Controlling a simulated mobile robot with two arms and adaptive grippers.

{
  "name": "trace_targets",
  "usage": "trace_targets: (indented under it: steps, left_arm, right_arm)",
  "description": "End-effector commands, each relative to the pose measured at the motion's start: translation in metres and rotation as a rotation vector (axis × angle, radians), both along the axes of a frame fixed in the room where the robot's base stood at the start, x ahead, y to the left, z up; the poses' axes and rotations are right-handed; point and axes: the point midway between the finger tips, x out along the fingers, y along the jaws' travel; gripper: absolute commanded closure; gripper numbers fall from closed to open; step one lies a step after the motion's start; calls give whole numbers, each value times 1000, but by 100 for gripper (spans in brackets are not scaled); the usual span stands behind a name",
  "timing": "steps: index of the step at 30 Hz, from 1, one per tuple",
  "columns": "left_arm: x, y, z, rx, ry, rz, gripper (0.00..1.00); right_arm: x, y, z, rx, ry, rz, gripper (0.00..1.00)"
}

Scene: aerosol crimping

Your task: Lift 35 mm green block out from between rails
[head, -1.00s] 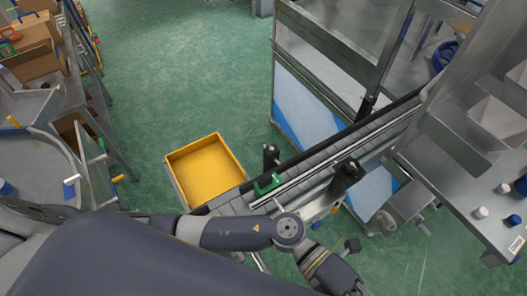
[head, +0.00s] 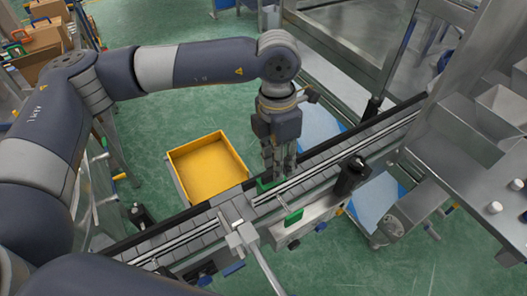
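The green block (head: 264,186) is low between the conveyor's rails, partly hidden behind my gripper. My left gripper (head: 278,173) comes down from above with its fingers pointing at the conveyor, right at the block. The fingers overlap the block in the head view. I cannot tell whether they touch it, or whether they are open or shut. My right gripper is out of view.
The conveyor (head: 325,163) runs diagonally, with rails and dark posts (head: 352,175) along it. A metal bracket (head: 238,236) crosses it at the lower left. A yellow bin (head: 208,170) is behind it. A steel machine (head: 455,140) stands at the right.

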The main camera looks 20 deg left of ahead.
Motion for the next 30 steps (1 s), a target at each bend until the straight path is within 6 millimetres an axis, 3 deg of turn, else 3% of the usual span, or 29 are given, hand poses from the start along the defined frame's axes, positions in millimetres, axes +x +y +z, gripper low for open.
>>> trace_targets:
  steps: [5,11,30]
  left_arm:
    - [20,20,20,67,-71,36,72]
    - [22,23,18,77,-80,41,72]
    - [21,22,-40,75,-77,39,72]
  right_arm:
    - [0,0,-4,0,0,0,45]
    - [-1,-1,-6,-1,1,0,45]
    - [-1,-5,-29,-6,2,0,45]
